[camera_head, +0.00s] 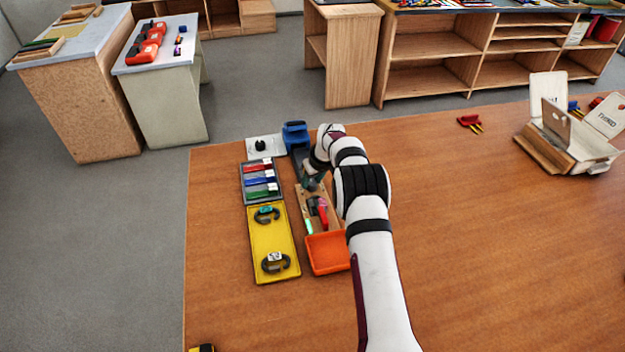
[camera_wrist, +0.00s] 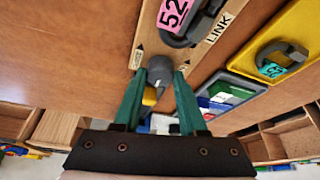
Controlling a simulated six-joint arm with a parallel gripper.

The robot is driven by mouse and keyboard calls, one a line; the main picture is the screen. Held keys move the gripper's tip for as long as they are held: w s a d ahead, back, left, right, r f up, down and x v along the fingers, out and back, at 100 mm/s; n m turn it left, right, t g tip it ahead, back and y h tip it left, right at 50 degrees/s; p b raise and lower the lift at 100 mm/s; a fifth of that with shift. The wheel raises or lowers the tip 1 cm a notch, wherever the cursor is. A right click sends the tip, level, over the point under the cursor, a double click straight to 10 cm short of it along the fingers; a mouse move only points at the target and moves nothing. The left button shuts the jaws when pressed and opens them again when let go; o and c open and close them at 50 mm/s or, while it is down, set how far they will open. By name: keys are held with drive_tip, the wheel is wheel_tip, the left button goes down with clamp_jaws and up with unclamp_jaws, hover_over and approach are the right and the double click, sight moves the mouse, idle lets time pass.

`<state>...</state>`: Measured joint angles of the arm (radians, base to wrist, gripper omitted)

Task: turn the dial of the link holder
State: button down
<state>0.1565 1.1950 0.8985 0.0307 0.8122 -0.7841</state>
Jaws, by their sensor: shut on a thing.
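The link holder is a light wooden board (camera_wrist: 148,32) marked LINK, with small black arrow marks near its end. A dark link with a pink tag (camera_wrist: 175,12) reading 52 lies on it. The dial (camera_wrist: 160,68) is a grey knob at the board's end, with a yellow part beside it. My gripper (camera_wrist: 160,76) has its two green fingers on either side of the dial, shut on it.
A yellow tray (camera_head: 270,238) with two dark links and a grey tray (camera_head: 262,188) of coloured pieces lie left of the holder. An orange tray (camera_head: 328,252) is at its near end. A blue object (camera_head: 295,133) stands behind.

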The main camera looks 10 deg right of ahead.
drive_tip(key=shift+m, duration=0.3)
drive_tip(key=m+h, duration=0.1)
drive_tip(key=m, duration=0.2)
drive_tip(key=m+h, duration=0.1)
drive_tip(key=m, duration=0.2)
drive_tip(key=shift+a+h, duration=0.2)
drive_tip(key=shift+h, duration=0.2)
drive_tip(key=m+h, duration=0.1)
drive_tip(key=m, duration=0.2)
drive_tip(key=shift+m+g, duration=0.4)
drive_tip(key=shift+a+m+g+h, duration=0.1)
drive_tip(key=shift+m+g+h, duration=0.4)
drive_tip(key=shift+m, duration=1.2)
drive_tip(key=shift+c, duration=2.3)
unclamp_jaws()
